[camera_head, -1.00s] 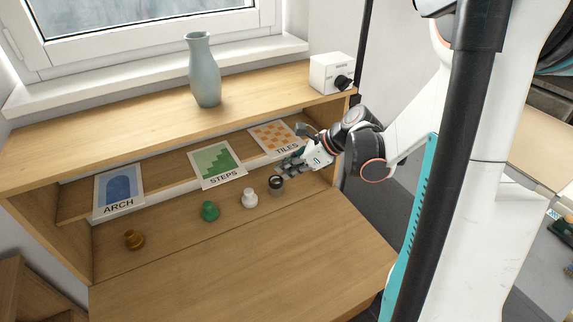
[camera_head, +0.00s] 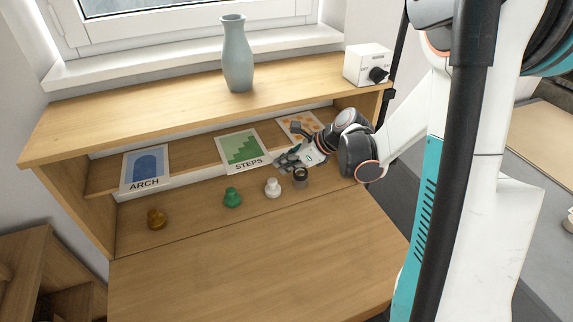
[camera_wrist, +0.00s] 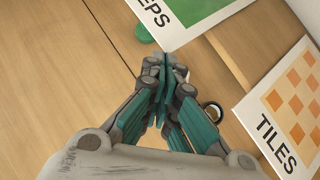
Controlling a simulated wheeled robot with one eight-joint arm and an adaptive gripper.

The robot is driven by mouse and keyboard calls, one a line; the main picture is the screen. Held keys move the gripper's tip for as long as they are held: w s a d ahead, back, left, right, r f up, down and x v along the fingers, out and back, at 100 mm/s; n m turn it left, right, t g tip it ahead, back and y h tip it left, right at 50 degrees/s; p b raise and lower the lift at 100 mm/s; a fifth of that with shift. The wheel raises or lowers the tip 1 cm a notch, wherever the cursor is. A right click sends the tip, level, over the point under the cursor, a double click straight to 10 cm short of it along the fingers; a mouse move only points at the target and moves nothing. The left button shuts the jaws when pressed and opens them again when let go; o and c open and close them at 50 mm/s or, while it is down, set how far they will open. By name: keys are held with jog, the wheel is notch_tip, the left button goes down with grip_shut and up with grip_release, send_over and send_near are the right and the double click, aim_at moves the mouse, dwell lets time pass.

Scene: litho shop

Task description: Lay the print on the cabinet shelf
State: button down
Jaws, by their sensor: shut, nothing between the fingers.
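Three prints lean in the cabinet's open recess: ARCH (camera_head: 145,167) with a blue arch at left, STEPS (camera_head: 243,150) with green stairs in the middle, and TILES (camera_head: 297,122) with orange squares at right. The cabinet shelf (camera_head: 196,152) shows as a wooden ledge behind them. My gripper (camera_head: 281,161) is shut and empty, beside the lower right corner of STEPS. It hides the lower part of TILES. In the wrist view, my gripper's fingertips (camera_wrist: 166,70) lie between STEPS (camera_wrist: 188,10) above and TILES (camera_wrist: 288,108) at right.
A dark ringed cylinder (camera_head: 301,178) stands just below my gripper. A vase (camera_head: 237,55) and white box (camera_head: 367,64) stand on top. The front worktop is clear.

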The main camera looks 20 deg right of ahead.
aim_at(268, 161)
jog(key=w+a+b, duration=0.1)
jog(key=w+a, duration=0.2)
jog(key=shift+w+a, duration=0.3)
jog(key=shift+a, duration=0.05)
jog(key=shift+d, duration=0.1)
jog(key=shift+s+d, duration=0.15)
jog(key=s+d+f+p+v, duration=0.1)
jog(key=p+v, duration=0.1)
jog(key=v, duration=1)
jog(key=shift+s+d+f, duration=0.15)
jog(key=shift+s+d, duration=0.1)
jog(key=shift+s, duration=0.1)
dwell(0.6)
